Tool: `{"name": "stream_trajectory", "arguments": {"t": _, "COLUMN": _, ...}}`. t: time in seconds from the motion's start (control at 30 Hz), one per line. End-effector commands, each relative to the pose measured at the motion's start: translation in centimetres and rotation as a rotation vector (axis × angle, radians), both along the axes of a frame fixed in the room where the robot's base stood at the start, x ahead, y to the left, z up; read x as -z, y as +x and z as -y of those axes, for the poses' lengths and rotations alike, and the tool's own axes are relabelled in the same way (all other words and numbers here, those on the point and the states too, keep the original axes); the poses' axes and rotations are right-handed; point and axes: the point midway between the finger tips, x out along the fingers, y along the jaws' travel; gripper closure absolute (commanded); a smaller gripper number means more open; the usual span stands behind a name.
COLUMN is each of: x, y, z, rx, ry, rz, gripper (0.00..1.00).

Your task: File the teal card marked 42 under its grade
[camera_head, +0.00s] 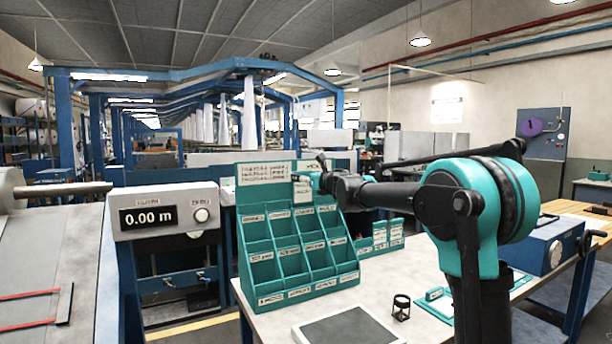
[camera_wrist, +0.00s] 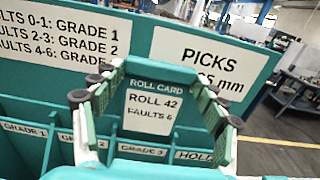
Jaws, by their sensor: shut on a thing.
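The teal roll card (camera_wrist: 152,104) with a white label reads ROLL 42 and a faults figure that looks like 6. My gripper (camera_wrist: 156,92) is shut on it and holds it up in front of the rack's header board. In the head view my gripper (camera_head: 316,180) is above the top row of the teal rack (camera_head: 262,290). The rack's upper pocket labels in the wrist view read GRADE 1 (camera_wrist: 25,128), a partly covered GRADE label, GRADE 3 (camera_wrist: 143,150) and HOLD (camera_wrist: 198,157). The grade sign (camera_wrist: 58,35) lists faults 0-1, 2-3 and 4-6; its last grade number is hidden.
A PICKS sign (camera_wrist: 208,62) is beside the grade sign. Small teal holders (camera_head: 380,238) stand right of the rack. A dark-topped tray (camera_head: 350,328) and a small black stand (camera_head: 401,307) are at the table's front. A length display (camera_head: 163,214) is to the left.

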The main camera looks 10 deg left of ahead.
Motion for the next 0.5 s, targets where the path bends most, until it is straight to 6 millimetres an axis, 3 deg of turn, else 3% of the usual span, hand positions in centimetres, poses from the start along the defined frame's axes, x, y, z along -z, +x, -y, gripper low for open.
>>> {"name": "stream_trajectory", "arguments": {"t": 0.5, "x": 2.4, "y": 0.0, "z": 0.0, "rx": 0.000, "ry": 0.000, "rz": 0.000, "gripper": 0.62}}
